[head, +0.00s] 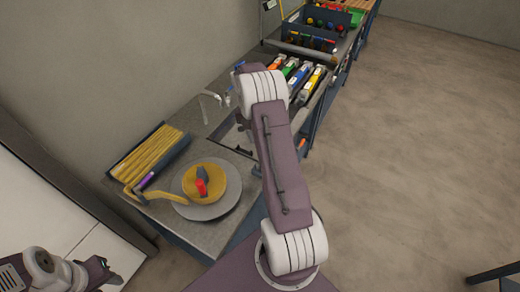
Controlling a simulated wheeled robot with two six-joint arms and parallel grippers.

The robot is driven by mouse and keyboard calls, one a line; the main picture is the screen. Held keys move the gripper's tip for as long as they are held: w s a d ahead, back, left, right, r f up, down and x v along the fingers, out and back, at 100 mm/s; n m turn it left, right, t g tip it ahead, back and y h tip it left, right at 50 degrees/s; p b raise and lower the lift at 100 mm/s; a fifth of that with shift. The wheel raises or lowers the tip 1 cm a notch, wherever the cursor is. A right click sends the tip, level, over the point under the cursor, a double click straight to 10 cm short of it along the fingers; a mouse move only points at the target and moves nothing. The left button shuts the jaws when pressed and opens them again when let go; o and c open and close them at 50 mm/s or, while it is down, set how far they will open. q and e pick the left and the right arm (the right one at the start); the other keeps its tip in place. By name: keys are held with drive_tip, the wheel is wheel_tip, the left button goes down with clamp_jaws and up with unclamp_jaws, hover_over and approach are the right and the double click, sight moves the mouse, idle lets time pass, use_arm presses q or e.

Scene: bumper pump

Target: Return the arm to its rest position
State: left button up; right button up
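My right arm (282,165) rises from the bottom middle, with its elbow (262,88) over the workbench (225,83). Its forearm and gripper are hidden behind its own links, so I cannot see the fingers. My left gripper (104,274) is at the bottom left corner, off the bench. Its dark fingers are small, and whether they are apart is unclear. On the bench a yellow round piece (221,184) sits on a grey disc (208,211), with a red and dark part (201,187) on top.
A dark tray with yellow sticks (145,158) stands left of the disc. Colored boxes (299,80) in dark bins and racks of tools (312,40) are farther back. A wall runs along the left; open floor (420,140) lies right.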

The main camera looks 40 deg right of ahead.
drive_tip(key=shift+w+r, duration=0.1)
drive_tip(key=shift+r, duration=0.25)
